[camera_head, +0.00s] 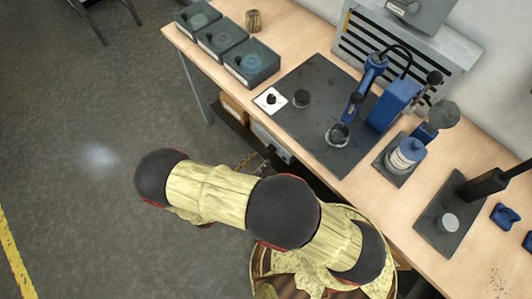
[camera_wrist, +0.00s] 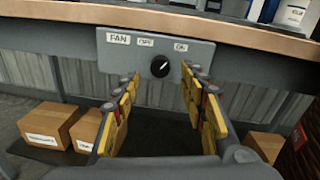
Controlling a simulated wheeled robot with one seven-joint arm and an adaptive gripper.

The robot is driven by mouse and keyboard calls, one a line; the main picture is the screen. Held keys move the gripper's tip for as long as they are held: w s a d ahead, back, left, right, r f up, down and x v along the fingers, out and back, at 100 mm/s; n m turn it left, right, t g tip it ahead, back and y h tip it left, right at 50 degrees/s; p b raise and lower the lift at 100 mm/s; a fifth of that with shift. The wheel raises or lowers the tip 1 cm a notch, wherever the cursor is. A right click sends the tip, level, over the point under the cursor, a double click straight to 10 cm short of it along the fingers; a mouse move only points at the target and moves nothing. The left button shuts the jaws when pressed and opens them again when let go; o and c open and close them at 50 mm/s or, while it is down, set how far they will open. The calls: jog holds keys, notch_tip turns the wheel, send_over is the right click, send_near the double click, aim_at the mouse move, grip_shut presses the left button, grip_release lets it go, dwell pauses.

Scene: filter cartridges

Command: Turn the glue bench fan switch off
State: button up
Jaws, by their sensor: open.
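The fan switch is a black rotary knob (camera_wrist: 160,66) on a grey panel (camera_wrist: 200,50) under the bench's front edge. Labels above it read FAN, OFF and what seems to be ON. The knob's pale mark seems to lean up and right, toward the ON label, but it is small. My gripper (camera_wrist: 162,84) is open and empty, its yellow-padded fingers to the left and right below the knob, apparently not touching it. In the head view the panel (camera_head: 272,142) shows partly below the bench edge, with my gripper (camera_head: 256,160) in front of it.
The wooden bench top (camera_wrist: 230,30) overhangs the panel. Cardboard boxes (camera_wrist: 48,128) stand beneath the bench. On the bench are a dark mat (camera_head: 310,130), a blue dispenser (camera_head: 393,103) and dark bins (camera_head: 250,62).

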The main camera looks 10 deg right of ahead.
aim_at(269, 151)
jog(key=shift+b+x, duration=0.3)
jog(key=shift+x, duration=1.85)
jog(key=shift+c, duration=0.2)
grip_shut()
